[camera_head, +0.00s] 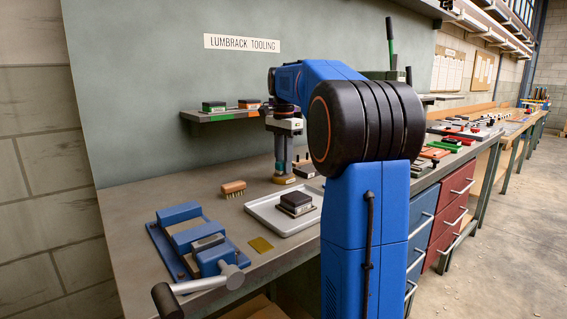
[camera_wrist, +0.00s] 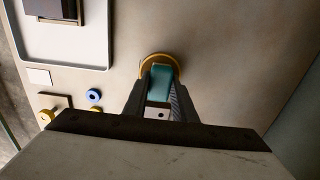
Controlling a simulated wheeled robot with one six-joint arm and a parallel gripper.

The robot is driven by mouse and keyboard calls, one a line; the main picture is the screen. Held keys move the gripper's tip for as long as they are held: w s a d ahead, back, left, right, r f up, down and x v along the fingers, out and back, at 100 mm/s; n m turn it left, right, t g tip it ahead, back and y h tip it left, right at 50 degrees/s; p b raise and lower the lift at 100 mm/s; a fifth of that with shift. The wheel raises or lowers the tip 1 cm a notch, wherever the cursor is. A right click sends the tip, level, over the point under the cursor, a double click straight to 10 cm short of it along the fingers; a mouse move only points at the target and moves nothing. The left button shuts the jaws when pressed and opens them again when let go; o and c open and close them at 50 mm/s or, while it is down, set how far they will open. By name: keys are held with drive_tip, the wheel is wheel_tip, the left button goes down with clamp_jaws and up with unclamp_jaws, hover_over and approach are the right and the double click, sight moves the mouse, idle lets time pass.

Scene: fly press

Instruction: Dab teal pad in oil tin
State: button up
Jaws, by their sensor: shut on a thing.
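The teal pad (camera_wrist: 161,78) is between the two fingers of my gripper (camera_wrist: 159,98) in the wrist view, and the gripper is shut on it. The oil tin (camera_wrist: 147,66) shows as a round yellow rim just beyond and around the pad's far end. In the head view my gripper (camera_head: 284,163) points straight down over the tin (camera_head: 284,180), which stands on the bench behind the tray. The pad's lower end is hidden, so I cannot tell whether it touches the oil.
A pale tray (camera_head: 262,212) holds a dark block (camera_head: 297,200). A brush (camera_head: 233,188) lies left of the tin, and a blue vise (camera_head: 190,235) stands at the front left. A shelf (camera_head: 215,116) with blocks hangs behind. In the wrist view, small knobs (camera_wrist: 94,96) lie left of my gripper.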

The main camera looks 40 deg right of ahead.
drive_tip(key=shift+f, duration=0.5)
idle(1.3)
drive_tip(key=shift+r, duration=3.6)
